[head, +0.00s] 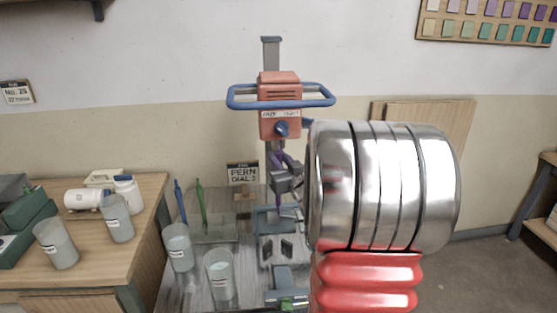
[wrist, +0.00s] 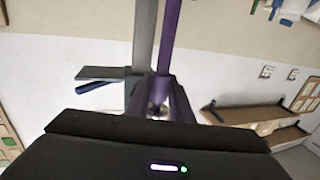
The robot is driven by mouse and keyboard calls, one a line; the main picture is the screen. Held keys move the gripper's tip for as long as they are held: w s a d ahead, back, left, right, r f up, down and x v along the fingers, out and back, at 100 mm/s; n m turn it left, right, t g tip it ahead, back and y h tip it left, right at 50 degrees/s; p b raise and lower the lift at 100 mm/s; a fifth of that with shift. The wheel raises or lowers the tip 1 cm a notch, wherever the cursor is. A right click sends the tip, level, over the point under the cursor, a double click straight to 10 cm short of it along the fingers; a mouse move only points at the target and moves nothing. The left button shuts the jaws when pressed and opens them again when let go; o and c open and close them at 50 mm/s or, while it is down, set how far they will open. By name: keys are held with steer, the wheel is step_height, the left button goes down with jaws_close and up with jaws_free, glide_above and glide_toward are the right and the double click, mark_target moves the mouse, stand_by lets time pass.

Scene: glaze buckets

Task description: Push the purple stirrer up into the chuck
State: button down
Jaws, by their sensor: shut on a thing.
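The purple stirrer (head: 279,206) stands roughly upright under the orange mixer head (head: 280,92), partly hidden by my gripper (head: 284,181). My gripper is shut on the stirrer's shaft. In the wrist view the purple shaft (wrist: 168,42) runs from between my fingers (wrist: 158,105) to the top edge, beside a grey post (wrist: 145,40). The chuck is not clear beneath the mixer head, and I cannot tell whether the shaft's top is in it.
A blue bar (head: 236,98) rings the mixer head. Green (head: 200,205) and blue (head: 179,200) stirrers stand to the left. Cups (head: 178,248) (head: 219,278) stand near the front. A wooden table (head: 75,275) at left holds more cups and bottles. My large arm covers the right side.

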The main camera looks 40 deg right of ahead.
steer(key=shift+r, duration=0.3)
stand_by(0.5)
steer(key=c, duration=1.5)
jaws_free()
steer(key=shift+s, duration=0.1)
steer(key=v, duration=1.3)
steer(key=shift+s+a+f, duration=0.1)
steer(key=shift+s+a, duration=0.1)
steer(key=shift+s, duration=0.1)
